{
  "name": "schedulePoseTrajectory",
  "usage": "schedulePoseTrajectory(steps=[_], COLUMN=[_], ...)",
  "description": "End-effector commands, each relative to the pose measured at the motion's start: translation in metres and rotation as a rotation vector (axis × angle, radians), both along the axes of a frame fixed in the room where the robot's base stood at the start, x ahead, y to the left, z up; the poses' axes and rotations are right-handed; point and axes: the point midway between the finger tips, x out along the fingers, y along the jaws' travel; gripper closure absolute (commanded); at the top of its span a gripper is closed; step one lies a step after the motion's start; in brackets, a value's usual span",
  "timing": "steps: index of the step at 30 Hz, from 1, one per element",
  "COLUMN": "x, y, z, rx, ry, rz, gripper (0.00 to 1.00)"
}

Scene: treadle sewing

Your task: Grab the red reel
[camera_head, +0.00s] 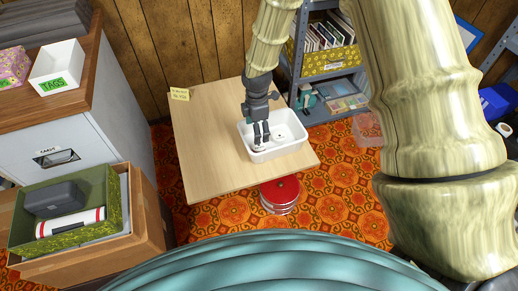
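My gripper (262,143) points down into a white tray (291,149) on the light wooden table. Its two dark fingers are close together, and I cannot tell whether they are open or shut on something. A small pale item (258,148) shows at the fingertips, too small to make out. No reel can be clearly made out in the tray. A round, red-topped object (281,188) with pale, banded sides stands on the floor by the table's front edge. I cannot tell whether it is the red reel.
The wooden table (205,150) is mostly bare, with a yellow note (180,94) at its back left corner. A grey shelf (330,65) stands behind right. A cabinet (50,150) and a green box (95,205) are at left. Patterned carpet lies around.

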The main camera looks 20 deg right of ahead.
Motion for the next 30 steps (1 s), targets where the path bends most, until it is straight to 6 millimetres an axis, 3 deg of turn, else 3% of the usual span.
schedulePoseTrajectory(steps=[6,14,22,30], x=[-0.001,-0.001,-0.003,-0.002], y=[0.000,-0.001,-0.004,-0.004], z=[-0.033,-0.049,-0.083,-0.092], rx=[0.000,0.000,-0.001,0.000], ry=[0.002,0.001,0.002,0.000], rz=[-0.001,-0.002,-0.002,-0.002], gripper=[0.24,0.24,0.24,0.24])
